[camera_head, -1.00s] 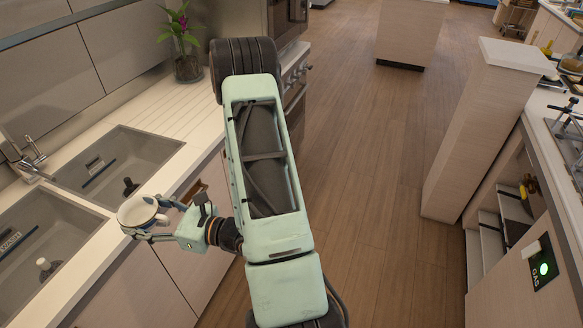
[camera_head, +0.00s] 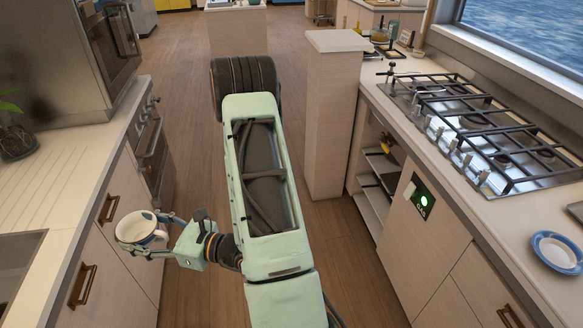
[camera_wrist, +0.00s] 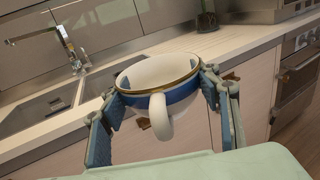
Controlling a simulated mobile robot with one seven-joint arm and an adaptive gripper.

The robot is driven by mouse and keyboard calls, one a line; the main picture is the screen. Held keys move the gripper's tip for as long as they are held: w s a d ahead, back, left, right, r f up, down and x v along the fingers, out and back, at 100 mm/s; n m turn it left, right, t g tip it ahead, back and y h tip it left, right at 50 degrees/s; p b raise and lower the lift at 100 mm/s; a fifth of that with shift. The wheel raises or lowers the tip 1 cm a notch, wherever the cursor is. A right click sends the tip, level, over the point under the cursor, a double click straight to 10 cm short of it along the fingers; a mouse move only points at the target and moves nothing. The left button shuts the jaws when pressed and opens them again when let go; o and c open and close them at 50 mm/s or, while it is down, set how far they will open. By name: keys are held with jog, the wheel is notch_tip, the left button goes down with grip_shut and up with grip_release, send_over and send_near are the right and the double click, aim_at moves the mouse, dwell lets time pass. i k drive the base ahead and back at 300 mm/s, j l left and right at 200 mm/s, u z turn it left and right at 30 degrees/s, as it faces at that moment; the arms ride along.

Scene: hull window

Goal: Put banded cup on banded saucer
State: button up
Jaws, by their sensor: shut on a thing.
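The banded cup (camera_head: 142,230) is white with a blue band and a thin brown line near its rim. My gripper (camera_head: 150,238) is shut on it and holds it upright in the air, in front of the left cabinets. In the wrist view the cup (camera_wrist: 160,80) sits between the two fingers of my gripper (camera_wrist: 165,100), with its handle towards the camera. A white saucer with a blue band (camera_head: 556,250) lies on the right counter near its front edge, far from my gripper.
The right counter (camera_head: 500,228) carries a gas hob (camera_head: 485,135) behind the saucer. The left counter (camera_head: 45,190) has a sink (camera_head: 18,260) and a plant (camera_head: 14,135). Open floor lies between the counters.

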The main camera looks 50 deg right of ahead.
aim_at(557, 257)
jog(key=z, duration=3.25)
jog(key=i+l+z, duration=0.4)
jog(key=i, duration=0.4)
